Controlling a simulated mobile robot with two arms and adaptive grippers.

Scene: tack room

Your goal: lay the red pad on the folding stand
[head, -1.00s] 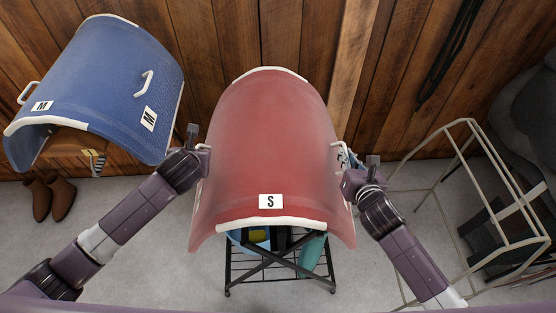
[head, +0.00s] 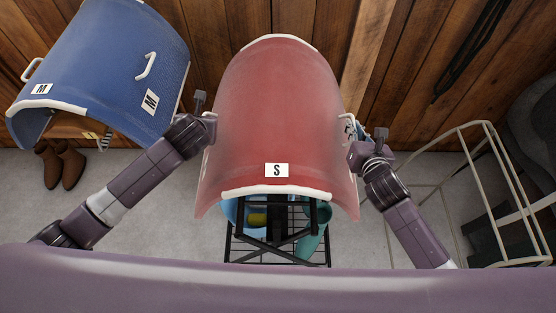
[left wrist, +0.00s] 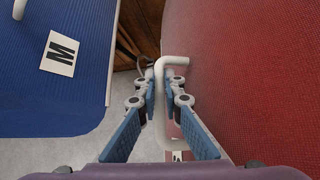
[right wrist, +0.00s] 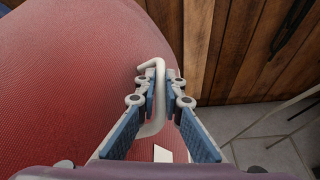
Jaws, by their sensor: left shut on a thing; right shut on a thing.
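The red pad (head: 278,110) is a curved saddle-shaped pad with white edging and an "S" label on its front. My left gripper (head: 208,118) is shut on the white handle (left wrist: 172,62) on the pad's left side. My right gripper (head: 352,150) is shut on the handle (right wrist: 155,90) on its right side. The black folding stand (head: 275,250) shows below the pad's front edge; the pad hides its top. I cannot tell whether the pad touches the stand.
A blue pad (head: 105,70) marked "M" is at the left by the wooden wall, near brown boots (head: 60,165). A beige metal rack (head: 490,190) stands at the right. Blue and teal items (head: 312,240) sit within the stand.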

